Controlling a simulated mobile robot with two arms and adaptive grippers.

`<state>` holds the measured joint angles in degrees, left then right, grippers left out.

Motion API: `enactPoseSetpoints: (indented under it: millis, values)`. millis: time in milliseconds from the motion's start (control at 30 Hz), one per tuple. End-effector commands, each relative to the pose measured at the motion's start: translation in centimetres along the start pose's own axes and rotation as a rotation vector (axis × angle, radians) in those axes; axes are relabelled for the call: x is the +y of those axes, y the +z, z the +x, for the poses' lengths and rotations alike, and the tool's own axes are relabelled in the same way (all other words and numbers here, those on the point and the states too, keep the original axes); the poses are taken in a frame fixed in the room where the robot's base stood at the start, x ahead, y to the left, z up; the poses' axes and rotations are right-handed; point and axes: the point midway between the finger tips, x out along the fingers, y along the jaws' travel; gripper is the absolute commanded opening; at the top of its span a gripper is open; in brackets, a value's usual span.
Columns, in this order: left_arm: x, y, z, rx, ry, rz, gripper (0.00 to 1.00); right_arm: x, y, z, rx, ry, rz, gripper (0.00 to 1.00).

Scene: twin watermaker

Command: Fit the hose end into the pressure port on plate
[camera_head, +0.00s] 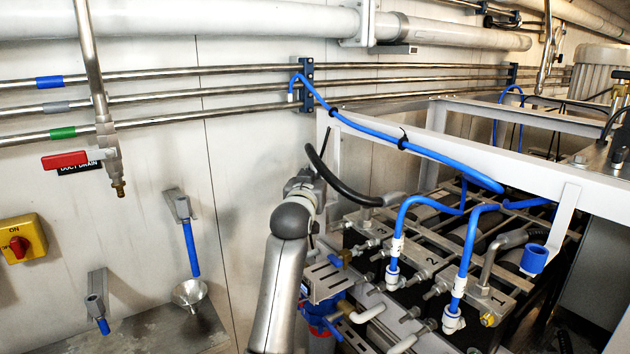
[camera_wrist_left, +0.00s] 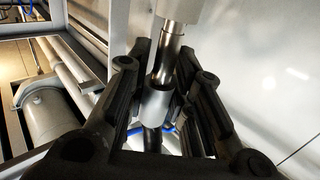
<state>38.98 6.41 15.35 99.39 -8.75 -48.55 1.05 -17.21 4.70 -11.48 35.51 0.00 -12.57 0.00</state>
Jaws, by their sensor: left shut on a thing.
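In the left wrist view my left gripper (camera_wrist_left: 162,65) is shut on a hose end (camera_wrist_left: 155,106), a smooth grey metal sleeve between the two black fingers. A shiny narrower metal tube (camera_wrist_left: 168,62) lies in line above the sleeve and meets a pale block (camera_wrist_left: 180,10) at the top edge. I cannot tell whether that tube belongs to the hose end or the port. A dark hose (camera_wrist_left: 151,140) runs below the sleeve. In the head view my left wrist (camera_head: 300,190) is near the wall, beside a black hose (camera_head: 328,176); the fingers are hidden. No pressure port is clearly identifiable.
Steel pipes (camera_head: 220,70) run along the wall. A red-handled valve (camera_head: 65,159) and yellow switch box (camera_head: 22,238) are at the left. A funnel (camera_head: 189,293) stands left of my arm.

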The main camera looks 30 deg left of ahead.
Motion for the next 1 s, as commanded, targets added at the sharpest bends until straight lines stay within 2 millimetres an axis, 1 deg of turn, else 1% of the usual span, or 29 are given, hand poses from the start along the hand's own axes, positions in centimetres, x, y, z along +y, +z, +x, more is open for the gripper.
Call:
enactPoseSetpoints:
  millis: [200, 233, 333, 500, 600, 700, 833, 1000]
  values:
    - [-0.1, -2.6, 0.0, 0.011, -0.001, -0.001, 0.0, 0.0, 0.1, 1.3, 0.001, 0.0, 0.0, 0.42]
    - [-0.1, -3.2, -0.3, 0.014, -0.001, -0.002, 0.0, 0.0, 0.1, 1.4, 0.001, 0.0, 0.0, 0.42]
    - [0.1, -4.9, -2.0, 0.014, 0.0, -0.002, 0.0, 0.0, 0.1, 1.9, 0.001, 0.0, 0.0, 0.42]
    - [0.4, -8.8, -5.3, 0.016, 0.0, -0.003, 0.0, -0.1, 0.1, 2.9, 0.002, -0.001, 0.001, 0.42]
    - [0.7, -9.6, -7.8, 0.013, 0.0, -0.003, 0.0, -0.2, 0.2, 3.6, 0.002, -0.001, 0.001, 0.42]
    - [0.9, -10.6, -9.9, 0.012, 0.001, -0.002, 0.0, -0.2, 0.2, 4.0, 0.002, -0.002, 0.001, 0.42]
    - [1.0, -11.5, -12.0, 0.01, 0.0, -0.002, 0.0, -0.3, 0.2, 4.4, 0.002, -0.003, 0.002, 0.42]
    - [1.2, -12.3, -13.5, 0.008, 0.0, -0.001, 0.0, -0.3, 0.2, 4.6, 0.002, -0.003, 0.002, 0.42]
